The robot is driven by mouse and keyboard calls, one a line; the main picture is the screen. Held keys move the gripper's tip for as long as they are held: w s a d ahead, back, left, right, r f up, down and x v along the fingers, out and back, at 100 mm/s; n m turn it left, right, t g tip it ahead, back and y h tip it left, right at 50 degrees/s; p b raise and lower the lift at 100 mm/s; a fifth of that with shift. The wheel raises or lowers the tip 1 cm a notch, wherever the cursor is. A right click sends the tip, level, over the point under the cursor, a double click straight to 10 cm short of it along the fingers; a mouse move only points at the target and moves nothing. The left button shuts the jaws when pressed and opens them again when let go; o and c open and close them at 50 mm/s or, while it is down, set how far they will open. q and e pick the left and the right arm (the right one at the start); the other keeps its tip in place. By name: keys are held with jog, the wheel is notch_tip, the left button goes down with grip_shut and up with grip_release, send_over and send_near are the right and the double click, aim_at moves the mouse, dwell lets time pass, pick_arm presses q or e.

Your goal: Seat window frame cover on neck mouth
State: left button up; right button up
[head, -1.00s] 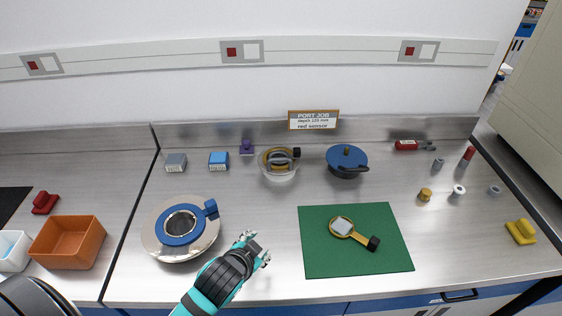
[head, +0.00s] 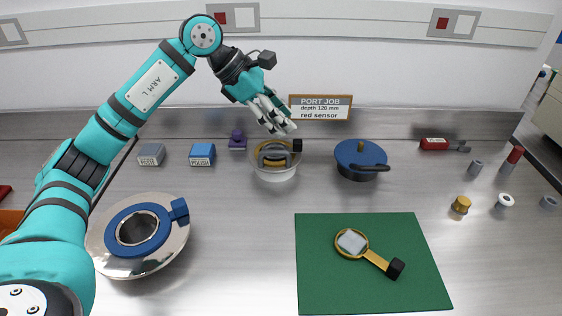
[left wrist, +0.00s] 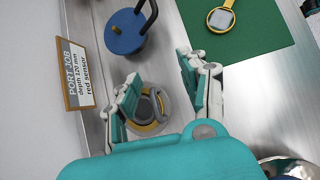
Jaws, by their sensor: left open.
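A yellow ring with a grey arched handle and a black block (head: 273,153) sits on a white round holder (head: 275,174) at the back. A yellow-rimmed frame with a clear pane and a black-ended handle (head: 351,242) lies on the green mat. I cannot tell for sure which is the window frame cover. A steel dome (head: 168,257) at left has a blue collar around a round open mouth (head: 137,229), likely the neck mouth. My left gripper (head: 280,122) is open and empty above the ring. In the left wrist view its spread fingers (left wrist: 163,90) flank the grey handle.
A blue lid with a black handle (head: 361,153) stands right of the white holder. Paste (head: 151,154) and polish (head: 202,154) boxes and a purple piece (head: 237,140) stand left. A port job sign (head: 320,107) is behind. The green mat (head: 320,280) lies in front.

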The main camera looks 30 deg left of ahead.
pick_arm(q)
jog(key=a+y, duration=0.3)
jog(key=a, duration=0.6)
jog(key=p, duration=0.1)
send_near(278, 151)
jog(key=shift+n, duration=0.3)
jog(key=x, duration=0.4)
jog(key=shift+w+a+f, duration=0.1)
jog(key=shift+a+f, duration=0.2)
jog(key=shift+f, duration=0.2)
jog(key=shift+w+d+f, duration=0.15)
jog(key=shift+f, duration=0.3)
jog(key=shift+w+d+f+p, duration=0.1)
jog(key=shift+d+f+p, duration=0.15)
jog(key=shift+p, duration=0.15)
jog(key=x, duration=0.1)
jog(key=p+x, duration=0.1)
jog(key=x, duration=0.1)
jog(key=shift+w+d+f, duration=0.2)
jog(key=shift+d, duration=0.2)
jog(key=shift+w+f, duration=0.15)
jog(key=shift+f, duration=0.25)
jog(key=c, duration=0.9)
grip_shut()
pick_arm(e)
jog(key=shift+w+r, duration=0.2)
jog(key=shift+r, duration=0.4)
jog(key=shift+w+r, duration=0.2)
jog(key=shift+r, duration=0.35)
